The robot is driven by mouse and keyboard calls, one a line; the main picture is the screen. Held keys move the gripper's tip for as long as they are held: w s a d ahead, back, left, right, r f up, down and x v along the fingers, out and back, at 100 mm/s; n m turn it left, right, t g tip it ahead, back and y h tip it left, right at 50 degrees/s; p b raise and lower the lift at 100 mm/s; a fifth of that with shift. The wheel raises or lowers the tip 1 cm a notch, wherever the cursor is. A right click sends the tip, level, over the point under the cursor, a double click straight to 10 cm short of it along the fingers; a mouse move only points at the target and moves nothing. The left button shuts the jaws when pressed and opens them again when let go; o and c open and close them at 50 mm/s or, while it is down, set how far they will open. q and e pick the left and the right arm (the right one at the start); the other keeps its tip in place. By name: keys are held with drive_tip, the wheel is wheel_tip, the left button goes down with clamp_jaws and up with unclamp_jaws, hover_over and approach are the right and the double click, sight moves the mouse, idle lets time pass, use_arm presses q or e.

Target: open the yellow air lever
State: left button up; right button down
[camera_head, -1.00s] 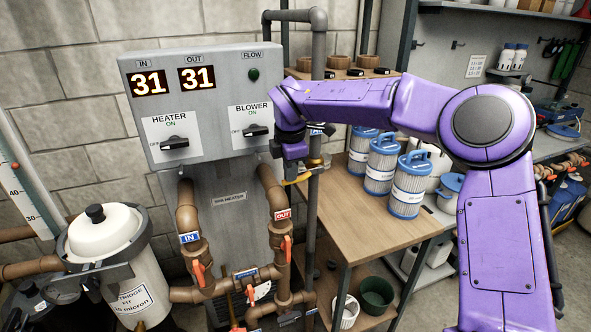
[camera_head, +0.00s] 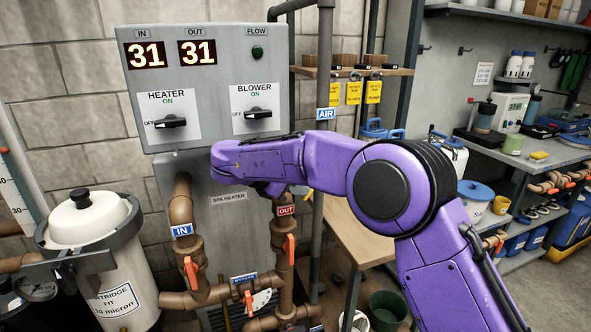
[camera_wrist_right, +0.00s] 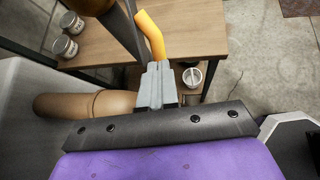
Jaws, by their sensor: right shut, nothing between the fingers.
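The yellow air lever (camera_wrist_right: 150,34) shows in the right wrist view, just beyond my fingertips and beside a dark grey pipe (camera_wrist_right: 122,36). Its lower end is close to the fingertips; I cannot tell whether they touch. My left gripper is in no view.
The grey heater panel (camera_head: 200,75) stands behind and left of my right arm. Brown pipes with orange valve handles (camera_head: 290,246) run below it. A white canister (camera_head: 85,225) stands at left.

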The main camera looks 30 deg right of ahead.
drive_tip(key=d+f+h+b, duration=0.1)
drive_tip(key=b, duration=0.2)
drive_tip(key=d+f+h+b, duration=0.1)
drive_tip(key=d+b, duration=0.1)
drive_tip(key=b, duration=0.1)
drive_tip(key=d+f+h+b, duration=0.1)
drive_tip(key=f+b, duration=0.1)
drive_tip(key=b, duration=0.2)
drive_tip(key=shift+s+d, duration=0.4)
drive_tip(key=shift+d, duration=0.1)
drive_tip(key=a, duration=1.4)
drive_tip(key=shift+s+a, duration=0.25)
drive_tip(key=shift+f, duration=0.1)
